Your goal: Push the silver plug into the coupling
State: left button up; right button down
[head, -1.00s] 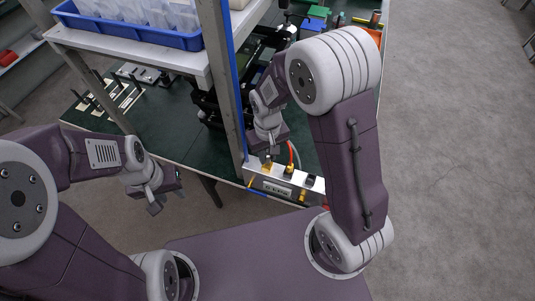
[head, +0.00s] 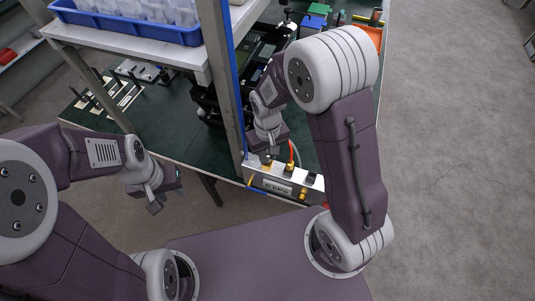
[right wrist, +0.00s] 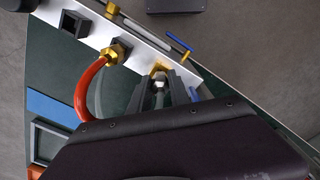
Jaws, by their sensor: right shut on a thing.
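My right gripper (right wrist: 160,88) is shut on the silver plug (right wrist: 159,83), which shows between its dark fingers in the right wrist view. The plug's front is right at the brass coupling (right wrist: 160,68) on the pale metal block. I cannot tell how deep the plug sits, since the fingers and the angle hide the joint. In the head view my right gripper (head: 267,155) is low over the left part of the block (head: 279,186), and the plug is too small to make out. My left gripper (head: 167,196) is open and empty, away to the left beyond the bench edge.
An orange hose with a brass fitting (right wrist: 115,52) stands beside the coupling on the block. A black square socket (right wrist: 75,22) and a blue lever (right wrist: 178,47) are close by. A grey rack post (head: 222,85) rises just left of my right gripper.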

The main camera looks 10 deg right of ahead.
jog(key=shift+f+b, duration=0.35)
jog(key=shift+f, duration=0.2)
dwell(1.1)
dwell(0.4)
jog(key=c, duration=1.7)
grip_release()
jog(key=shift+o, duration=0.6)
jog(key=shift+o, duration=0.6)
jog(key=o, duration=0.6)
jog(key=shift+c, duration=0.2)
jog(key=shift+o, duration=0.4)
